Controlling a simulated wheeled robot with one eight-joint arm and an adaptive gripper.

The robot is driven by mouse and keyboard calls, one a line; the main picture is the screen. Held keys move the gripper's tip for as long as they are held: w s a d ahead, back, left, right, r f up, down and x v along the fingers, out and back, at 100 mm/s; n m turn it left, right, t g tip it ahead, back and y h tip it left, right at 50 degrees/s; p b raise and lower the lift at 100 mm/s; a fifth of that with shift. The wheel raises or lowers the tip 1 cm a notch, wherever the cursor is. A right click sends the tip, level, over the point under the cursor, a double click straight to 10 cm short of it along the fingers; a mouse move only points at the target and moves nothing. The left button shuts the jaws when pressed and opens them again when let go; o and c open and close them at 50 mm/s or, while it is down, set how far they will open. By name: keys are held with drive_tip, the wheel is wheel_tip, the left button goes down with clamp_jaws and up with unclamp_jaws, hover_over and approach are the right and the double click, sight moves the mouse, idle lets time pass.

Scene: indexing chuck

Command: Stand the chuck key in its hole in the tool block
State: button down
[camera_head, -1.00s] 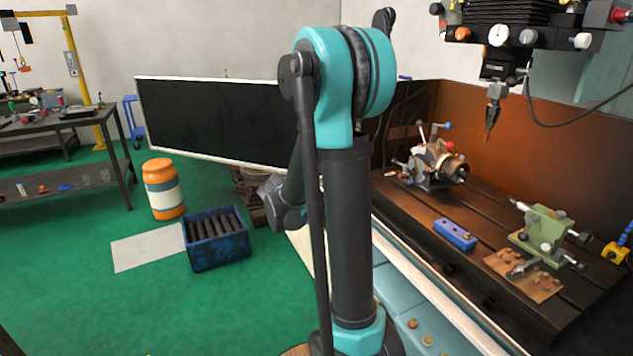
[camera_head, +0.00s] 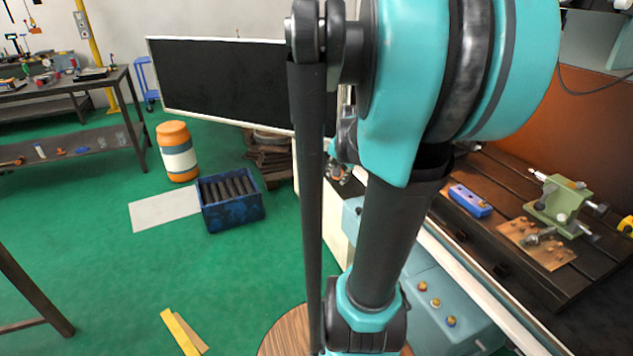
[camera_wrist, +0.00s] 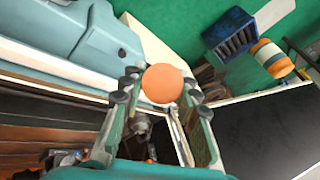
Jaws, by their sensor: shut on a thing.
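My gripper (camera_wrist: 160,92) is shut on a round orange-brown thing (camera_wrist: 162,84) between its fingertips in the wrist view. It may be the end of the chuck key; its other end is hidden from this angle. In the head view my arm hides most of the gripper, and part of it (camera_head: 340,172) shows left of the arm, over the floor side of the machine. A blue block (camera_head: 470,201) with several pale holes lies on the machine table, right of my arm and apart from my gripper. It may be the tool block.
A green vise-like fixture (camera_head: 561,200) and a brown plate (camera_head: 535,243) with studs are right of the blue block. A teal cabinet (camera_head: 440,283) with knobs stands in front. A blue crate (camera_head: 232,212) and an orange barrel (camera_head: 177,152) stand on the open green floor left.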

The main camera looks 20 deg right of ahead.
drive_tip(key=s+d+r+m, duration=0.4)
drive_tip(key=d+m, duration=0.4)
drive_tip(key=d, duration=0.4)
drive_tip(key=s+d+r+m, duration=0.4)
drive_tip(key=s+d+m, duration=0.1)
drive_tip(key=d+m, duration=0.4)
drive_tip(key=s+d+r+m, duration=0.4)
drive_tip(key=d+m, duration=0.4)
drive_tip(key=d, duration=0.6)
drive_tip(key=shift+s+d+r+m+y, duration=0.3)
drive_tip(key=shift+s+d+y, duration=0.1)
drive_tip(key=shift+s, duration=0.1)
drive_tip(key=shift+f, duration=0.1)
drive_tip(key=shift+f, duration=2.8)
drive_tip(key=shift+f, duration=1.5)
drive_tip(key=c, duration=1)
unclamp_jaws()
drive_tip(key=shift+c, duration=0.2)
